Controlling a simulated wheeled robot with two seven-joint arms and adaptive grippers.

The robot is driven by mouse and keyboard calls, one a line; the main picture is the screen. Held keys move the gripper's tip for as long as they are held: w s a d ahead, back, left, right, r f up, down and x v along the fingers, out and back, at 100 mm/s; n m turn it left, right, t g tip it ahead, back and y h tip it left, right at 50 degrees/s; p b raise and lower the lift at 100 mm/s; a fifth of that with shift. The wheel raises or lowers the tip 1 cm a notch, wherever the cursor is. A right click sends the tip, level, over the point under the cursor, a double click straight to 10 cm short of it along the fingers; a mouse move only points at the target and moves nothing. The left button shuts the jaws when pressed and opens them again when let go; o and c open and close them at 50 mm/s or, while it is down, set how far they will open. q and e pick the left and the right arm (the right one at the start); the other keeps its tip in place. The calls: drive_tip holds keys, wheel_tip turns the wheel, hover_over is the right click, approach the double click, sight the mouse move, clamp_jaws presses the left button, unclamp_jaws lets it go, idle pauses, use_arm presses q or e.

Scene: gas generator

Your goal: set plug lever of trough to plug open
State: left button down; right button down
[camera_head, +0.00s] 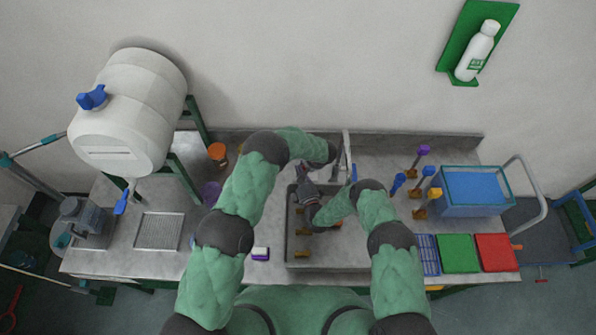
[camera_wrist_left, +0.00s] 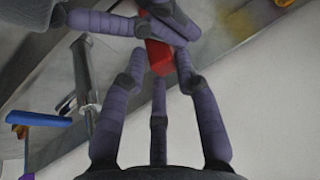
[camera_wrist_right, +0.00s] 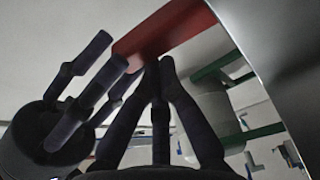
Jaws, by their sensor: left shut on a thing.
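The grey metal trough (camera_head: 290,225) is in the middle of the counter in the head view. Both my grippers are close together over its back part. A red block or bar shows in the left wrist view (camera_wrist_left: 158,55) and the right wrist view (camera_wrist_right: 165,32); whether it is the plug lever I cannot tell. My left gripper (camera_wrist_left: 158,65) has its fingers closed around the red piece. My right gripper (camera_wrist_right: 158,66) has its fingertips close together at the red piece's lower edge; its grip is unclear. Arms and hands hide the red piece in the head view.
A metal tap (camera_head: 346,150) stands behind the trough. Several coloured-handle valves and a blue-filled bin (camera_head: 470,190) are to the right, with green (camera_head: 458,253) and red (camera_head: 496,252) trays in front. A white tank (camera_head: 130,110) is at left. A sponge (camera_head: 261,253) lies by the trough.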

use_arm(q)
drive_tip(key=shift+w+a+r, duration=0.2)
drive_tip(key=shift+w+r, duration=0.25)
drive_tip(key=shift+w, duration=0.05)
use_arm(e)
drive_tip(key=shift+w+d+h, duration=0.15)
drive_tip(key=shift+d+h, duration=0.15)
drive_tip(key=shift+d, duration=0.2)
use_arm(q)
drive_tip(key=c, duration=1.1)
unclamp_jaws()
drive_tip(key=shift+s+d+f, duration=0.2)
use_arm(e)
drive_tip(key=shift+d, duration=0.15)
use_arm(q)
drive_tip(key=shift+s+f, duration=0.1)
drive_tip(key=shift+f, duration=0.05)
use_arm(e)
drive_tip(key=shift+a, duration=0.2)
